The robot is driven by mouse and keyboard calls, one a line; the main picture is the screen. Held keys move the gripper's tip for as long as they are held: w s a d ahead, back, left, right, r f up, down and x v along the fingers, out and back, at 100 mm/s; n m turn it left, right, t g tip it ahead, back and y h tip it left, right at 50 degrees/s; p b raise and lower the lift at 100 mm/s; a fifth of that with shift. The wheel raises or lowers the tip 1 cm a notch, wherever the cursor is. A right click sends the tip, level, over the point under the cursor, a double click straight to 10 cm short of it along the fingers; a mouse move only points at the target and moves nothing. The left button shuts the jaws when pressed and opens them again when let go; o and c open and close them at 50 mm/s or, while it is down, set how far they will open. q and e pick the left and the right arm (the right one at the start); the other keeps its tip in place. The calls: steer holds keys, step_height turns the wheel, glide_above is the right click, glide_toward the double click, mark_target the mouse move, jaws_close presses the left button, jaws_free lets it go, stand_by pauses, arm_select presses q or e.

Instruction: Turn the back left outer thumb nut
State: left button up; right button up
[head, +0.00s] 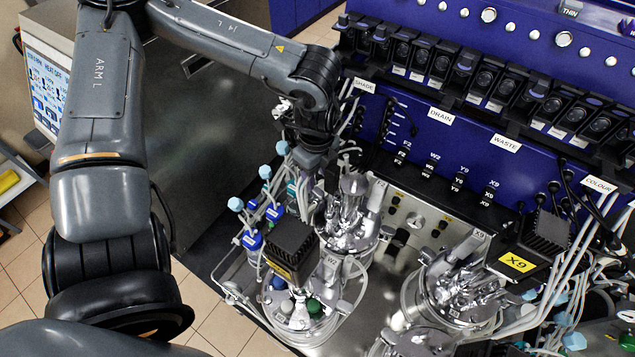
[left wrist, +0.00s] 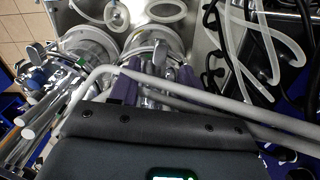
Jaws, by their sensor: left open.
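My left gripper (head: 312,180) reaches down from the upper left beside the back left steel vessel (head: 352,215), and is partly hidden among tubes. In the left wrist view the purple-grey fingers (left wrist: 155,88) are apart, with metal fittings of a vessel lid (left wrist: 158,48) showing between and beyond them. The front left vessel (head: 300,312) stands nearer, with a black motor block (head: 291,245) above it. The outer thumb nut itself cannot be picked out among the shiny lid fittings. I cannot tell whether the fingers touch anything. My right gripper is not in view.
A blue control panel (head: 455,140) with a row of black pump heads (head: 487,75) stands behind. Pale tubes and blue-capped bottles (head: 252,240) crowd the left vessels. A pale tube (left wrist: 200,95) crosses close to the fingers.

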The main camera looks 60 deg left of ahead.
mark_target(317, 190)
arm_select(q)
steer(key=shift+f+p, duration=0.4)
steer(key=shift+f, duration=2.4)
jaws_close()
